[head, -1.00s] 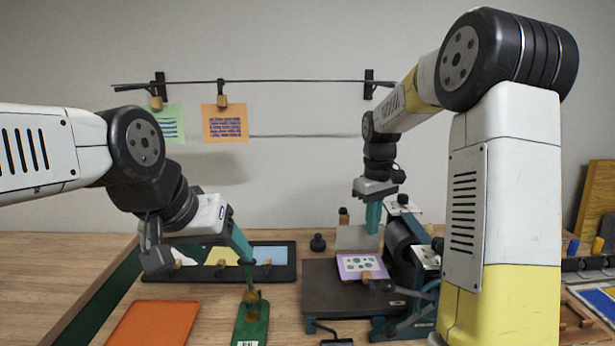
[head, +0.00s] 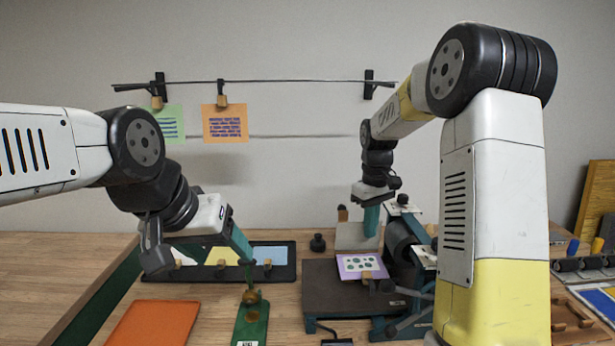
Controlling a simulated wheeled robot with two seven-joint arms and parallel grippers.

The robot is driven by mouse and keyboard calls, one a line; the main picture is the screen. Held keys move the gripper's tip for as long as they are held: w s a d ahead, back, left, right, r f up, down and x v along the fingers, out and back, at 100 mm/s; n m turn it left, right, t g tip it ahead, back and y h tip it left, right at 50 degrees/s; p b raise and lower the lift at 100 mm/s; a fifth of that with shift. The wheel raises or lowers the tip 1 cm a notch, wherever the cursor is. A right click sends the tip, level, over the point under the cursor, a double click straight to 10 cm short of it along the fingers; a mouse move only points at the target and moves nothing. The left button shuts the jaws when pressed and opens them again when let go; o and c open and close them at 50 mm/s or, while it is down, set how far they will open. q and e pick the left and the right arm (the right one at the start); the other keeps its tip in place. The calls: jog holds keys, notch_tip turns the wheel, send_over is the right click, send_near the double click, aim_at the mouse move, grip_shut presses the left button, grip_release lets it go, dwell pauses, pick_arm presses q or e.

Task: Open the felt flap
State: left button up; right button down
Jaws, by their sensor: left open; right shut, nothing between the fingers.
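A pale grey panel (head: 353,239), which looks like the felt flap, stands raised behind a purple printed card (head: 352,266) on the dark bed of the press (head: 340,290). My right gripper (head: 371,224) points down with its teal fingers shut and empty. The fingers overlap the panel's right part in the head view; I cannot tell if they touch it. My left gripper (head: 248,274) is open, low over a green board (head: 247,325), close above a round brass-coloured knob (head: 251,297). I cannot tell if it touches the knob.
The press roller (head: 398,240) stands just right of the panel. A black tray (head: 285,271) with coloured sheets lies at the back left. An orange sheet (head: 153,322) lies at the front left. A small black knob (head: 318,243) stands left of the panel.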

jog(key=shift+w, duration=0.9)
notch_tip(320, 180, up, 6)
jog(key=s, duration=0.2)
jog(key=s+r+m+t+y, duration=0.1)
jog(key=s+r+t, duration=0.15)
jog(key=s, duration=0.45)
jog(key=s+r+m+t, duration=0.1)
jog(key=s+r+m, duration=0.1)
jog(key=s+r, duration=0.3)
jog(key=s+a+f+m+t+y, duration=0.1)
jog(key=s+a+f+m+t, duration=0.1)
jog(key=s, duration=1.1)
jog(key=shift+s+f+m+t, duration=0.2)
jog(key=shift+s+m+t, duration=0.15)
jog(key=shift+s+m, duration=0.05)
